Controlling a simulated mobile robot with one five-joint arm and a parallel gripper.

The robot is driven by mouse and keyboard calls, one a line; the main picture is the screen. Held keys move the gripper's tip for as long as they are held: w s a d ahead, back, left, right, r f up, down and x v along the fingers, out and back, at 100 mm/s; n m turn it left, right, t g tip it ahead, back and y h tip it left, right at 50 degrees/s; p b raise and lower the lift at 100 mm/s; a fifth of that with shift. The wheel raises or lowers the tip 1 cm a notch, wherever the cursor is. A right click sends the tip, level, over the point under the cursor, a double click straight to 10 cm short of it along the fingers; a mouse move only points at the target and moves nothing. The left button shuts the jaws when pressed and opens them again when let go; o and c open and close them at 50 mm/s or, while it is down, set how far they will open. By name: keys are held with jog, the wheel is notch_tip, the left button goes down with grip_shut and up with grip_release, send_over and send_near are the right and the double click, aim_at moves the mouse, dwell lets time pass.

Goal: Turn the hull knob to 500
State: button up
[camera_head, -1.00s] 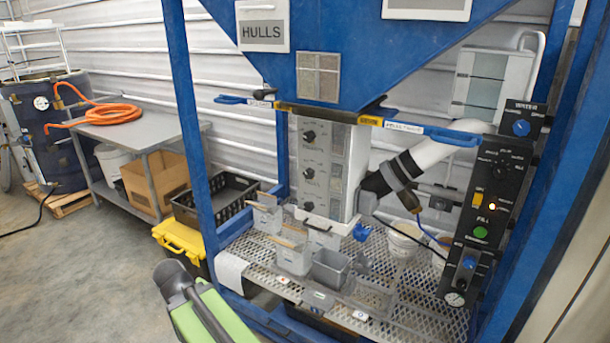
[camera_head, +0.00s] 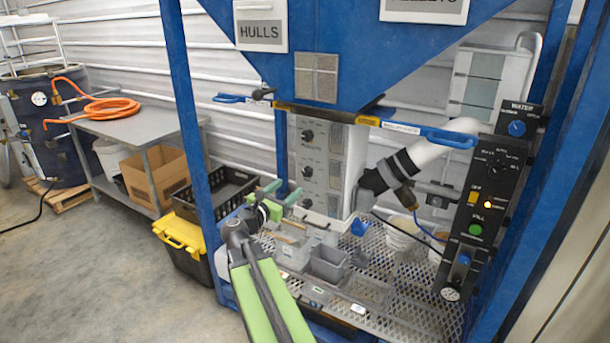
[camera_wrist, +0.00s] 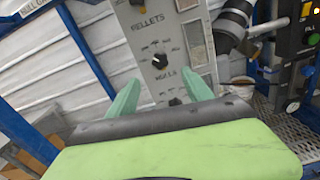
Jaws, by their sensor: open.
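A pale control box (camera_head: 322,170) hangs under the blue hopper with three black knobs in a column. In the wrist view, a HULLS label (camera_wrist: 166,76) lies just below a black knob (camera_wrist: 160,61), which I take as the hull knob; in the head view it seems to be the middle one (camera_head: 307,171). Another knob (camera_wrist: 175,101) shows lower, between my fingers. My gripper (camera_head: 290,187) is open and empty, left of the box's lower part, its green fingers pointing at the panel. In the wrist view, my gripper (camera_wrist: 160,81) appears apart from the knobs. The dial setting is unreadable.
Blue frame posts (camera_head: 187,120) stand left and right. A blue lever bar (camera_head: 400,127) crosses above the box. Grey bins (camera_head: 328,264) sit on the mesh shelf (camera_head: 395,290) below. A black switch panel (camera_head: 490,190) and a white pipe (camera_head: 430,155) are at right.

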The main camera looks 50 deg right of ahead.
aim_at(305, 173)
jog(key=x, duration=1.1)
jog(key=shift+d, duration=0.25)
jog(key=shift+w, duration=0.1)
grip_shut()
